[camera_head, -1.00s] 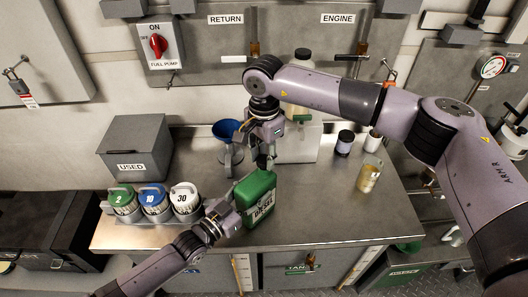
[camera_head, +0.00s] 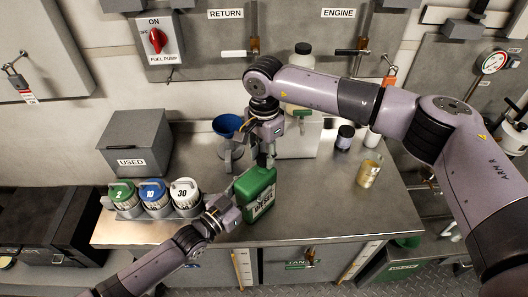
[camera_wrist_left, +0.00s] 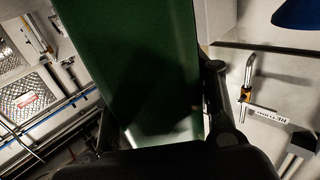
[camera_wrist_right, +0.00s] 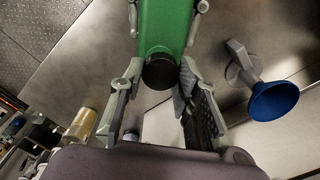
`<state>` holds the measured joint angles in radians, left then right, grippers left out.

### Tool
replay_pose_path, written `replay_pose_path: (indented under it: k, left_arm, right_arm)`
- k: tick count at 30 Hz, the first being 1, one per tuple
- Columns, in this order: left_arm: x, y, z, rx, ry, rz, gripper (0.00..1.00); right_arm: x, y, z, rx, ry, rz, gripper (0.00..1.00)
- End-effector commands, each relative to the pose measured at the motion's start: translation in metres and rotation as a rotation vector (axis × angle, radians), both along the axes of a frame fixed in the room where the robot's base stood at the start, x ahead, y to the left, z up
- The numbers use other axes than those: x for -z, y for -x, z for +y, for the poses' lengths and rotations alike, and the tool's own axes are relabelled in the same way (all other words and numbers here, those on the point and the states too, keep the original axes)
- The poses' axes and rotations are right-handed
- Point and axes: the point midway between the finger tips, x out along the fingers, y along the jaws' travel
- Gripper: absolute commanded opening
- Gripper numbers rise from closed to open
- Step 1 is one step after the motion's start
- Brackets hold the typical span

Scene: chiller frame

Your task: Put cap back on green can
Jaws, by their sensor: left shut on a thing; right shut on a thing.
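The green can (camera_head: 254,188), marked DIESEL, is at the middle of the steel bench. My left gripper (camera_head: 230,211) is shut on its body from the left; in the left wrist view the green wall (camera_wrist_left: 135,60) fills the space between the fingers. My right gripper (camera_head: 265,158) is over the can's top. In the right wrist view a round black cap (camera_wrist_right: 159,72) sits at the can's top end, between the right fingers, which close around it. I cannot tell whether the cap is seated on the neck.
A blue funnel (camera_head: 227,126) stands behind the can. Several numbered containers (camera_head: 155,193) stand in a rack at left, before the USED box (camera_head: 135,144). A yellowish can (camera_head: 369,172) and a dark jar (camera_head: 345,137) are at right. The bench (camera_head: 325,215) is clear at front right.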

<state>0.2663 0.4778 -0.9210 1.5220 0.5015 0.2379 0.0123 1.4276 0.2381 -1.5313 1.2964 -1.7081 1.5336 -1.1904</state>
Motion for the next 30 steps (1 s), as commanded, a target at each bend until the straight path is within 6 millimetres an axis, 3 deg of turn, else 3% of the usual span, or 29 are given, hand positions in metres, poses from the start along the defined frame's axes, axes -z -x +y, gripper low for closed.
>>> replay_pose_path:
  k: [10, 14, 30]
  left_arm:
    - [0.0001, -0.0001, 0.0001, 0.0, 0.0, 0.0, 0.0]
    - [0.0001, -0.0001, 0.0001, 0.0, 0.0, 0.0, 0.0]
    - [0.0001, 0.0, 0.0, 0.0, 0.0, 0.0, 0.0]
  right_arm:
    - [0.0056, 0.0001, 0.0, 0.003, 0.0, 0.0, 0.19]
    - [0.0056, 0.0001, 0.0, 0.088, 0.0, 0.0, 0.19]
    - [0.0061, 0.0004, 0.0006, 1.121, 0.0, 0.001, 0.19]
